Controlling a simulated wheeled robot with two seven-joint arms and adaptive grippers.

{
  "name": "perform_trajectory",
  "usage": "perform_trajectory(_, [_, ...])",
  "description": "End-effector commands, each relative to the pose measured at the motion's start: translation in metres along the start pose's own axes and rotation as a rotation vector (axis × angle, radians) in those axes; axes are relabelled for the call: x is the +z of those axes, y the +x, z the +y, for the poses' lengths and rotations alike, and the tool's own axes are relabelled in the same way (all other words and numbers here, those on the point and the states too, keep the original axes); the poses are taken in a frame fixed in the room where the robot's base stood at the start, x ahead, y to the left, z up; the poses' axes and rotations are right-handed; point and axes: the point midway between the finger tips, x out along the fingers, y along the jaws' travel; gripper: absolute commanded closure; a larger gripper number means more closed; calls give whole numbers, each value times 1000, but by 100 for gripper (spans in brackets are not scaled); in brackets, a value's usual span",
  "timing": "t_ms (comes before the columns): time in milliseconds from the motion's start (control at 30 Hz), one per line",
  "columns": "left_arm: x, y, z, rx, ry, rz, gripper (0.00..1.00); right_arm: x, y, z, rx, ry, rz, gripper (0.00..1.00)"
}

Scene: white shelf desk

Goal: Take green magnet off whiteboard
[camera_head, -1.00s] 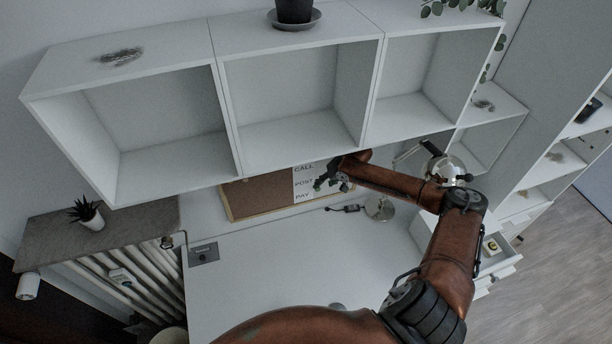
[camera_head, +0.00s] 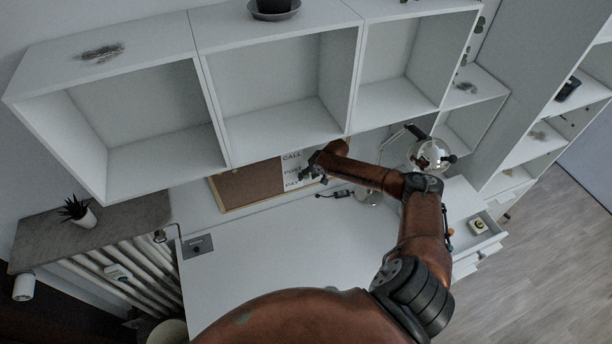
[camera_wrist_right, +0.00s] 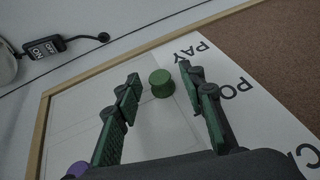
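The green magnet (camera_wrist_right: 161,84) is a small round knob on the whiteboard (camera_wrist_right: 75,120) in the right wrist view. My right gripper (camera_wrist_right: 159,76) is open, with one green-padded finger on each side of the magnet's line. The magnet shows in the gap near the fingertips; I cannot tell whether they touch it. In the head view my right gripper (camera_head: 318,172) is at the board's right part, under the shelf, and the magnet cannot be made out. The whiteboard part (camera_head: 291,172) there carries the words CALL, POST and PAY. My left gripper is not in view.
A purple magnet (camera_wrist_right: 76,170) is at the lower left of the right wrist view. A corkboard (camera_head: 248,188) adjoins the whiteboard. Open shelf boxes (camera_head: 270,150) hang above. A lamp (camera_head: 428,154) stands right of the gripper. The desk top (camera_head: 270,255) is mostly clear.

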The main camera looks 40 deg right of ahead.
Motion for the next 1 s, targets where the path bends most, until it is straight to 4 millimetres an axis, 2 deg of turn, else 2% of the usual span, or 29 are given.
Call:
perform_trajectory(67, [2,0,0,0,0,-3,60,0,0,0,1,0,0,68])
perform_trajectory(467, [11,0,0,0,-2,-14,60,0,0,1,1,1,0,96])
perform_trajectory(800, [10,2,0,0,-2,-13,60,0,-2,1,1,0,0,96])
perform_trajectory(1000, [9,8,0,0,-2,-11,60,-2,-16,-3,1,-2,1,96])
